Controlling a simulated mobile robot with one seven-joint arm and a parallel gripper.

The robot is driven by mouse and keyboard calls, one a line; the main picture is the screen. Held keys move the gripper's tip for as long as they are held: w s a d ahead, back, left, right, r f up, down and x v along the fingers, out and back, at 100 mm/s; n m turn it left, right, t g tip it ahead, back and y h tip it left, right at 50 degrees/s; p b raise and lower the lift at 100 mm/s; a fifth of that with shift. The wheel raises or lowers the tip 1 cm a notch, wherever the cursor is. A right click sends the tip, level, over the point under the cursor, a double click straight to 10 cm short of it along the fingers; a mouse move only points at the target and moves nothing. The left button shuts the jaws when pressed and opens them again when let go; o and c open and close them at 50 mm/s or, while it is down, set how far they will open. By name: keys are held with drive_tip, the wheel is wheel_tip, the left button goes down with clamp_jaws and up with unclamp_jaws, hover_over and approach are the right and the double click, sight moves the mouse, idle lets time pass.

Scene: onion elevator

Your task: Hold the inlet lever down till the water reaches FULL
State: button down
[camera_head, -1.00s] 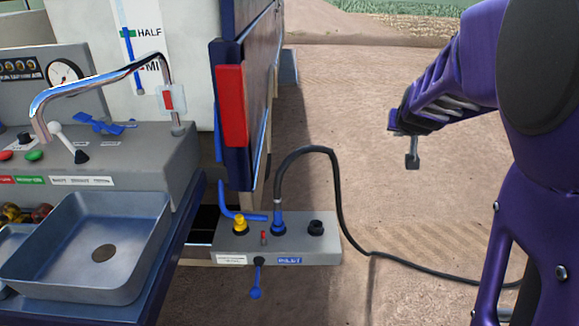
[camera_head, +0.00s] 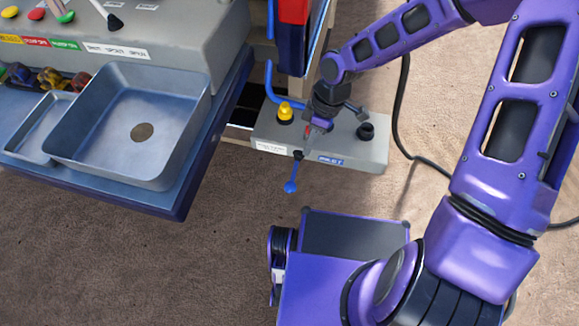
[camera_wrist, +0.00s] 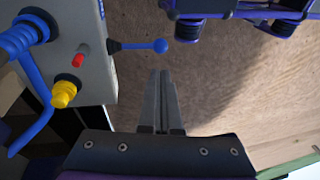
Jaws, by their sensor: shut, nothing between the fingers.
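The inlet lever is a thin blue rod with a round blue ball (camera_head: 290,186) on the front of the grey inlet box (camera_head: 374,157). A blue label sits beside it. In the wrist view the lever's ball (camera_wrist: 160,46) lies just beyond my gripper's fingertips (camera_wrist: 162,75), with a gap between them in the picture. My gripper (camera_head: 318,124) is over the box in the head view, pointing downward, shut and empty. Whether it touches anything is hard to tell there. The water gauge is out of view now.
A yellow knob (camera_head: 285,112) and a small red switch (camera_wrist: 79,60) are on the box near my gripper. A blue hose fitting (camera_wrist: 20,38) and a black cap (camera_head: 365,131) are also on it. A metal sink (camera_head: 190,130) stands at left. Bare ground lies in front.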

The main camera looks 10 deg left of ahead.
sight(292, 184)
drive_tip(key=shift+s+a, duration=0.1)
drive_tip(key=b+x, duration=0.3)
drive_tip(key=x, duration=1.1)
drive_tip(key=shift+a, duration=0.1)
drive_tip(key=shift+b, duration=0.35)
